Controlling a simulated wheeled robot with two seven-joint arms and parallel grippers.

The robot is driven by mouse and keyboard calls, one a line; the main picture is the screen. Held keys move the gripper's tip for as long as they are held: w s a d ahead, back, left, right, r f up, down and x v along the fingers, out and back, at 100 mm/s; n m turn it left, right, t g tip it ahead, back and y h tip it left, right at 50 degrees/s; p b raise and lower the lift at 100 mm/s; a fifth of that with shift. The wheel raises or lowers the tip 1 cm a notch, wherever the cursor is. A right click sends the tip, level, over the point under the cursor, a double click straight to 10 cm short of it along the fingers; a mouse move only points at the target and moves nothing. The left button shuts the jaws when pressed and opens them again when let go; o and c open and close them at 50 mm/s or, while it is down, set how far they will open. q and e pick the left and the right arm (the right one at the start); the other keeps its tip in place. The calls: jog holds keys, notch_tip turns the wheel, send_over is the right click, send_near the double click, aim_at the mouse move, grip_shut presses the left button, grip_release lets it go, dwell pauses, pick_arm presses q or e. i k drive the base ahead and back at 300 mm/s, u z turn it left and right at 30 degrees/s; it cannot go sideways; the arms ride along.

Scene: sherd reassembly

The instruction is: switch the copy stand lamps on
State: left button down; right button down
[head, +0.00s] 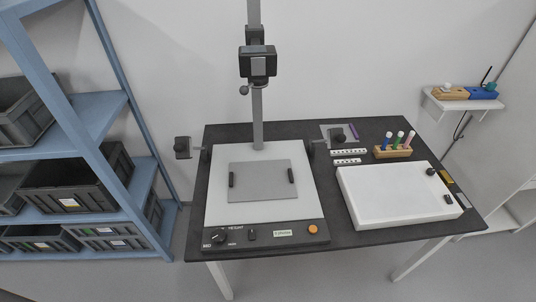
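The copy stand (215,205) is on the dark table, with a pale baseboard, an upright column (258,120) and a camera (258,62) on it. A dark lamp head (182,147) is on an arm at its left, and another (338,136) at its right. Neither shows a visible glow. The front control panel (268,243) carries a black knob (219,236) at the left, a small black rocker-like switch (252,234), a pale green label (284,233) and an orange button (313,229). The panel's lettering is mostly too small to read. Neither gripper is in view.
A white flat box (395,195) with dark controls is on the table's right. A blue shelf rack (100,105) with grey crates is at left. A small wall shelf (462,103) is at right.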

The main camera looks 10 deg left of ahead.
aim_at(252, 232)
jog(key=u, duration=1.9)
jog(key=k, duration=1.1)
jog(key=z, duration=2.05)
